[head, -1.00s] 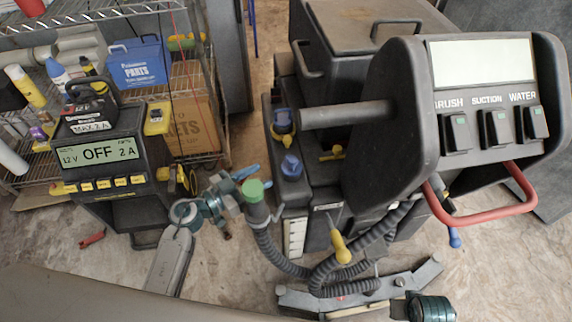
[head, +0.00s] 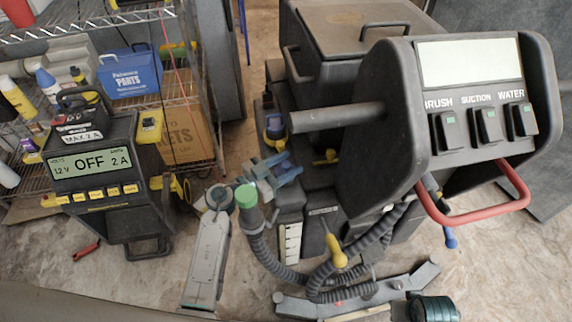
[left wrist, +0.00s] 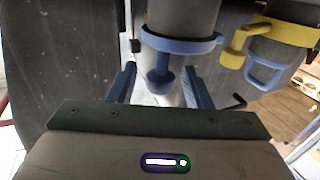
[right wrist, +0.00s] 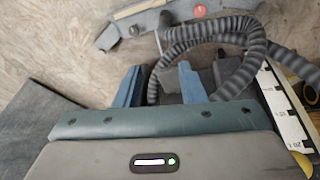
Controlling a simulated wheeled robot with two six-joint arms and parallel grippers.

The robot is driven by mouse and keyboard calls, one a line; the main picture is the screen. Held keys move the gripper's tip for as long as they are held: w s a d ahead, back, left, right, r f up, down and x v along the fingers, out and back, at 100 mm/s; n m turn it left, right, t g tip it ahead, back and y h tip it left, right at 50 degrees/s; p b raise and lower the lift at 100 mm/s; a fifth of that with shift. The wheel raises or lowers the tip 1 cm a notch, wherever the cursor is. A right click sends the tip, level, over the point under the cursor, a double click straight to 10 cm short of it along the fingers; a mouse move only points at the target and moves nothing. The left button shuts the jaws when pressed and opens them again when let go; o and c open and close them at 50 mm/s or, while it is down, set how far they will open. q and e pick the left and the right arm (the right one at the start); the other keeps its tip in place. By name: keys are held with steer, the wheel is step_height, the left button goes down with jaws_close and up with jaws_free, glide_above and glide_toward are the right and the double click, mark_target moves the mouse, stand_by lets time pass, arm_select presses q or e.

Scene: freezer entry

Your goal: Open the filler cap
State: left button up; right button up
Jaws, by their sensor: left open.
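The scrubbing machine has blue caps on its side. The upper one (head: 274,125) has a yellow part beside it in the head view. The lower blue cap is hidden behind my left gripper (head: 281,168) there. In the left wrist view a blue cap with a knob (left wrist: 159,82) and a ring lies between the fingers of my open left gripper (left wrist: 158,88); I see no clear contact. I cannot tell which cap is the filler cap. My right gripper (right wrist: 160,85) is open and empty in the right wrist view, near a grey hose (right wrist: 215,35).
The machine's control panel (head: 470,65) and red handle (head: 480,205) stand to the right. A charger (head: 90,165) and a wire shelf (head: 190,85) stand on the left. Floor is clear between charger and machine.

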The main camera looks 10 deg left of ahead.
arm_select(q)
jaws_close()
